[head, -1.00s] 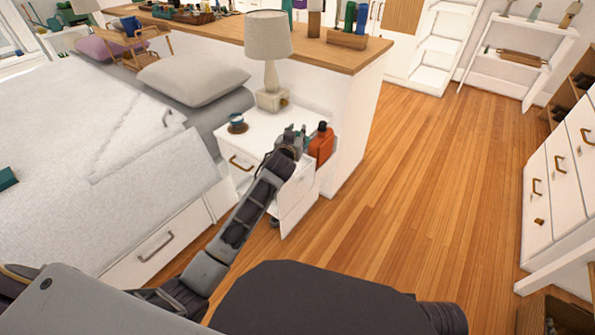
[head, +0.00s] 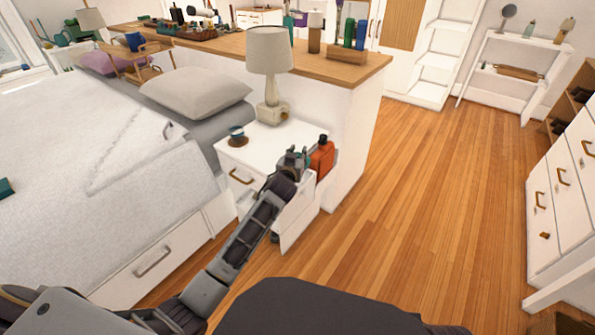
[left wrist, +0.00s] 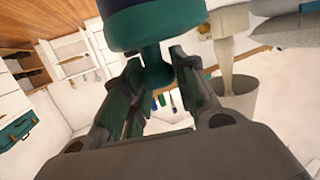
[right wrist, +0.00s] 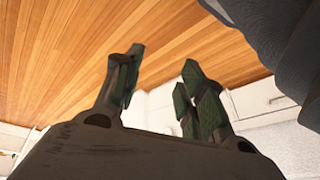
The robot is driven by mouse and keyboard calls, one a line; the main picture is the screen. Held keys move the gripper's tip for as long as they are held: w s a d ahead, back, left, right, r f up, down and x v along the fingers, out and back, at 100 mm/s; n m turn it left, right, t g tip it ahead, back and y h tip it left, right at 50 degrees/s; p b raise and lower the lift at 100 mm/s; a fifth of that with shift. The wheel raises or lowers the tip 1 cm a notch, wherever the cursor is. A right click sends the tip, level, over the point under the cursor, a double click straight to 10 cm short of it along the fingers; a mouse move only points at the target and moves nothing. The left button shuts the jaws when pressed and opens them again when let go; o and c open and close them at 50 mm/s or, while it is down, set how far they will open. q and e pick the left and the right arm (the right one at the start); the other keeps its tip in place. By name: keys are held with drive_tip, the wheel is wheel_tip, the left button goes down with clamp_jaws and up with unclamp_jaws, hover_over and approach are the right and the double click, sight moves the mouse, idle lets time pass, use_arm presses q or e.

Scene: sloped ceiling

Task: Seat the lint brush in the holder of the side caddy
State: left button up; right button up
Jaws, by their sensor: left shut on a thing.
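My left gripper (head: 293,164) is over the front right corner of the white nightstand. In the left wrist view the fingers (left wrist: 160,85) are shut on the green neck of a green and dark blue thing, which I take for the lint brush (left wrist: 152,62). The brush's far end is cut off by the frame. The side caddy (head: 326,186) seems to be the narrow white piece at the nightstand's right side, beside an orange bottle (head: 321,158). Its holder is hidden behind my gripper and arm. My right gripper (right wrist: 160,88) is open and empty above the floor.
The bed (head: 90,170) is on the left, a wood-topped partition (head: 345,120) behind. Open floor (head: 430,200) lies to the right, before white drawers (head: 565,205).

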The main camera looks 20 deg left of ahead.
use_arm(q)
drive_tip(key=shift+f+b, duration=0.3)
drive_tip(key=shift+f, duration=0.85)
use_arm(e)
drive_tip(key=shift+w+a+f+t, duration=0.15)
drive_tip(key=shift+f, duration=0.35)
drive_tip(key=shift+w+a+f+t, duration=0.1)
drive_tip(key=shift+a+f+t, duration=0.05)
drive_tip(key=shift+f, duration=0.35)
use_arm(q)
drive_tip(key=shift+f+b, duration=0.35)
drive_tip(key=shift+f, duration=0.4)
drive_tip(key=shift+f+b, duration=0.4)
drive_tip(key=shift+f, duration=0.7)
use_arm(e)
drive_tip(key=f, duration=0.1)
drive_tip(key=a+f+y, duration=0.1)
drive_tip(key=f, duration=0.1)
drive_tip(key=shift+w+f, duration=0.2)
drive_tip(key=shift+f, duration=0.05)
use_arm(q)
drive_tip(key=shift+f, duration=0.1)
drive_tip(key=o, duration=0.8)
use_arm(e)
drive_tip(key=shift+f, duration=0.1)
use_arm(q)
drive_tip(key=shift+s, duration=0.1)
